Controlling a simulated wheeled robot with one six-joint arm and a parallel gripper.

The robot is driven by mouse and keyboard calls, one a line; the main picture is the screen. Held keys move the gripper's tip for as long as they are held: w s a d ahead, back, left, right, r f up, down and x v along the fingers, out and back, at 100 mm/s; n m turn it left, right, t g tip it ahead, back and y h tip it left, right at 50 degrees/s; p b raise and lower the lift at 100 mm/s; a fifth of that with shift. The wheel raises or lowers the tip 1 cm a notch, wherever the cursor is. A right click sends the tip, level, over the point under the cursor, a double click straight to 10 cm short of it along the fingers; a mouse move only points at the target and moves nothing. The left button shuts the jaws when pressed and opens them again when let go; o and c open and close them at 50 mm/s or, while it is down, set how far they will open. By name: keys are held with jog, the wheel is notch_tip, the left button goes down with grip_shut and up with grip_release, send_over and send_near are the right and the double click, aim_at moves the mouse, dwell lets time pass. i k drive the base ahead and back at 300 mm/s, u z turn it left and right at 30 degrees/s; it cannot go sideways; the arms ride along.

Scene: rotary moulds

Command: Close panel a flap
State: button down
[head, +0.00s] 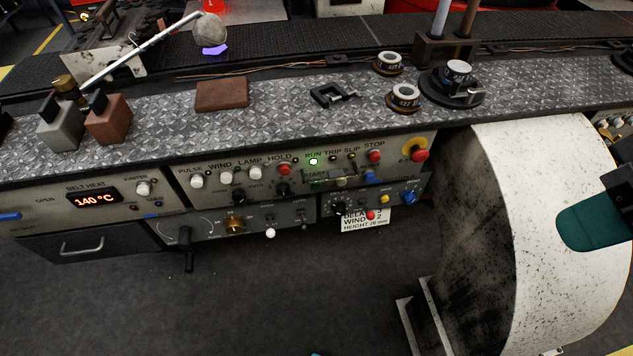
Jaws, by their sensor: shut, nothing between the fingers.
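The control panel (300,166) runs along the front of the bench, with a row of knobs, lamps and labels such as PULSE, WIND, LAMP, HOLD and STOP. A small framed piece marked START (328,176) sits below the lit green RUN lamp (313,161); it may be the flap, but I cannot tell whether it is open or shut. A green button (317,186) shows at its lower left. I cannot make out my gripper's fingertips in the head view.
A large white speckled curved body (560,190) fills the right side, with a teal piece (585,228) in front of it. A drawer (88,243) and a black crank handle (186,250) are at lower left. Blocks and round weights stand on the bench top (290,110). Open floor lies below.

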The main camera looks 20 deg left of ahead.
aim_at(334, 174)
jog(key=u, duration=0.45)
jog(key=k, duration=0.55)
jog(key=u, duration=0.85)
jog(key=i, duration=1.15)
jog(key=z, duration=1.45)
jog(key=k, duration=0.3)
jog(key=u, duration=0.6)
